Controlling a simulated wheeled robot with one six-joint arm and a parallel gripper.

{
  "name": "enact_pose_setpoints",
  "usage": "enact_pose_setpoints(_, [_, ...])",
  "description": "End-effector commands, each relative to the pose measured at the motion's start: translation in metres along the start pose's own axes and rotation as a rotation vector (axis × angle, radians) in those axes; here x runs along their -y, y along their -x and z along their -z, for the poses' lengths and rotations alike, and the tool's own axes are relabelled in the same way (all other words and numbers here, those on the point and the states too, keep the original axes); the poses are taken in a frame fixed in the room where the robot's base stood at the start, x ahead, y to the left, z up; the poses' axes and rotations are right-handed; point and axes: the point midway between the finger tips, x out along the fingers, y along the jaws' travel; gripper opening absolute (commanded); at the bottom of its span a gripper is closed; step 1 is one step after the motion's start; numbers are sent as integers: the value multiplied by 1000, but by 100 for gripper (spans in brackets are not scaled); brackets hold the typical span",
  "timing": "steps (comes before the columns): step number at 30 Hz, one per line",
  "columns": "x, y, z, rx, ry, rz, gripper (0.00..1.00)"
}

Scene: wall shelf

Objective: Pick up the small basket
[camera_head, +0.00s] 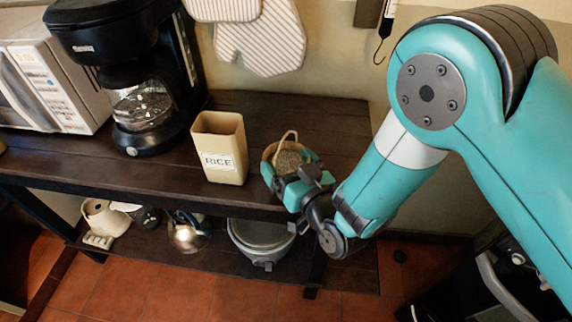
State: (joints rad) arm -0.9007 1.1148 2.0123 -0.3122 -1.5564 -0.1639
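The small basket (287,157) stands on the dark wooden shelf top, right of the rice container. It is tan with a thin raised handle, and something grey-brown and grainy shows inside it. My gripper (287,174) is right at the basket's near side and hides its lower front. The teal finger parts show at the left and right of the basket. I cannot tell whether they touch it or how far apart the fingertips are.
A tan rice container (219,148) stands close left of the basket. A black coffee maker (131,75) and a white microwave (50,83) are further left. A grey pot (262,240) sits on the lower shelf. The shelf top behind the basket is clear.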

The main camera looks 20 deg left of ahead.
Motion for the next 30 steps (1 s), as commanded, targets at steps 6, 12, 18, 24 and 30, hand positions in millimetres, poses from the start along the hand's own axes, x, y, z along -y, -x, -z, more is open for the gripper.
enact_pose_setpoints(6, [-1,0,0,0,0,-1,60])
enact_pose_setpoints(12, [-2,1,2,0,0,-3,60])
enact_pose_setpoints(18, [-2,1,7,-1,0,-4,60])
enact_pose_setpoints(24, [-1,1,14,-1,0,-5,60])
enact_pose_setpoints(30, [4,3,14,0,0,5,60])
